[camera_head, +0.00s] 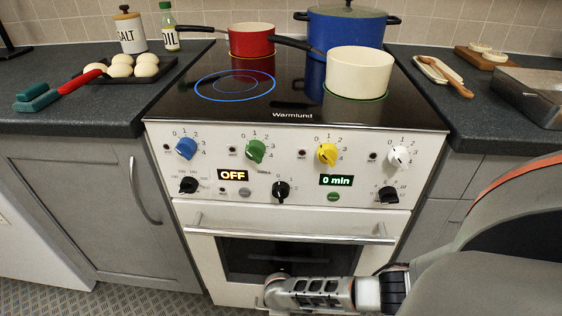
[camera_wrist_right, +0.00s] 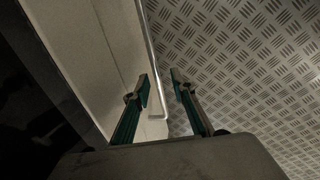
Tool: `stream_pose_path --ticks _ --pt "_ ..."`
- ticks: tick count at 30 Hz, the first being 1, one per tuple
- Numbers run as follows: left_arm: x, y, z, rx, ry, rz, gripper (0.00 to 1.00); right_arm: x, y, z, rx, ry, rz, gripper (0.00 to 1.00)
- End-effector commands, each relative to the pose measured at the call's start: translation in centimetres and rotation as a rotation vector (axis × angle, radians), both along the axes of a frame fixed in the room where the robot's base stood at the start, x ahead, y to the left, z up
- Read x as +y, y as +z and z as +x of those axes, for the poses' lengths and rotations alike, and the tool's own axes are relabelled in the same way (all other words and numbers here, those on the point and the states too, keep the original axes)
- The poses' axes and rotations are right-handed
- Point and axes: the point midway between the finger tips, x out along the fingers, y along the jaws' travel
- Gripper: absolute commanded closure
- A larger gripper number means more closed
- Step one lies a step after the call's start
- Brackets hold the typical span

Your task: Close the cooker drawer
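The white cooker (camera_head: 300,220) stands in the middle of the head view, its oven door (camera_head: 208,265) upright and shut. The drawer below the door cannot be made out in the head view, where the frame edge and my right arm cut it off. My right arm reaches down in front of the door; its gripper fingers are not clear there. In the right wrist view my right gripper (camera_wrist_right: 161,92) is open, nothing held. A pale panel (camera_wrist_right: 110,45), possibly the drawer front, lies left of and near the fingers, its edge running towards the gap between them. My left gripper is not in view.
The oven handle bar (camera_head: 290,236) crosses the cooker just above my right wrist. Grey cupboards (camera_head: 90,200) flank the cooker. The patterned floor (camera_wrist_right: 240,60) is clear. A white pan (camera_head: 360,72), a red pan (camera_head: 252,40) and a blue pot (camera_head: 345,28) stand on the hob.

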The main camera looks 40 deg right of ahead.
Motion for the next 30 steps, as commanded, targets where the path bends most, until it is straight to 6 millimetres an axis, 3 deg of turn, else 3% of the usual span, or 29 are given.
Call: stream_pose_path --ticks 21,30 --pt "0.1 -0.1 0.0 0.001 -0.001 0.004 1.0 1.4 9.7 -1.2 -0.002 0.001 0.0 0.75" --pt "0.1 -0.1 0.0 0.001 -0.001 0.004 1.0 1.6 11.1 -1.4 0.0 0.001 0.0 0.75"
